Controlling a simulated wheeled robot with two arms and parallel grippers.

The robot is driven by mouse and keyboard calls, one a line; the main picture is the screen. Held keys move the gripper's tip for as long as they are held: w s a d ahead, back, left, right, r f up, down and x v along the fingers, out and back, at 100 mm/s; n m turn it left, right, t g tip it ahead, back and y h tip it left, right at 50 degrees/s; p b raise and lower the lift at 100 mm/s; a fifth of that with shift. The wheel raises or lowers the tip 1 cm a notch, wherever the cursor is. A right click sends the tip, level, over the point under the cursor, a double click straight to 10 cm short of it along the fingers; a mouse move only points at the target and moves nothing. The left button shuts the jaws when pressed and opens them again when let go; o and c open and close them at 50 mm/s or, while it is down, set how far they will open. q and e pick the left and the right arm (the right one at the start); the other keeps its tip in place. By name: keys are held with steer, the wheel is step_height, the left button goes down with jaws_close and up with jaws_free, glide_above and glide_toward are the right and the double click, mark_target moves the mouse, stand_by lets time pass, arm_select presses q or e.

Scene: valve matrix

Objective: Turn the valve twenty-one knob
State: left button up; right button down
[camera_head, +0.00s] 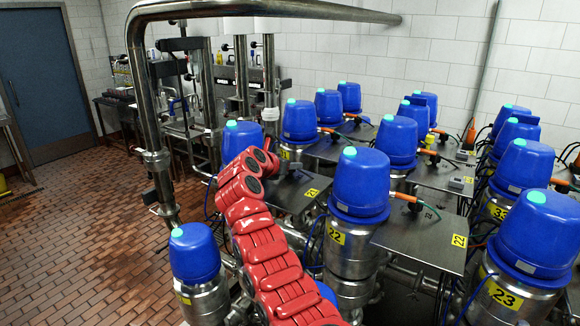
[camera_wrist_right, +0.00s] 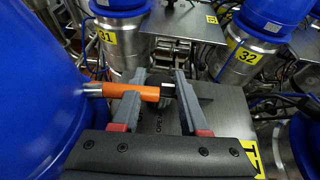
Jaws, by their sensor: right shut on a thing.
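The valve twenty-one knob shows in the right wrist view as an orange cylinder (camera_wrist_right: 140,93) on a short steel stem. The stem sticks out of a large blue valve head (camera_wrist_right: 40,85) at the left. My right gripper (camera_wrist_right: 162,90) has its grey fingers on either side of the knob's dark end and is shut on it. A steel plate with a yellow label (camera_wrist_right: 250,155), partly cut off, lies below. In the head view my red right arm reaches to a blue-capped valve (camera_head: 242,140) beside a plate labelled 21 (camera_head: 312,193); the arm hides the knob there. My left gripper is not in view.
Blue-capped valves stand close around the arm, including valve 22 (camera_head: 361,185) and valve 23 (camera_head: 538,235). A lone blue valve (camera_head: 195,252) stands at the left. A thick steel pipe (camera_head: 140,90) arches overhead. Open brick floor (camera_head: 80,240) lies left.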

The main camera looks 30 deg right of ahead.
steer(key=shift+n+t+y, duration=0.3)
steer(key=shift+n+t, duration=0.1)
steer(key=shift+t, duration=0.2)
steer(key=shift+d+r+n+t+y, duration=0.15)
steer(key=shift+n+t+y, duration=0.25)
steer(key=shift+n+t, duration=0.25)
steer(key=shift+s+r+n+t+y+p, duration=0.1)
steer(key=shift+r+n+t+y+p, duration=0.05)
steer(key=shift+n+t+y+p, duration=0.55)
steer(key=n+t+y+p, duration=0.1)
steer(key=n+y, duration=0.1)
steer(key=shift+n+t, duration=0.35)
steer(key=shift+n+t+y+p, duration=0.3)
steer(key=shift+n+t+y, duration=0.2)
steer(key=shift+n+y, duration=0.55)
steer(key=shift+y, duration=0.25)
steer(key=shift+c, duration=2.1)
jaws_free()
steer(key=shift+f, duration=0.2)
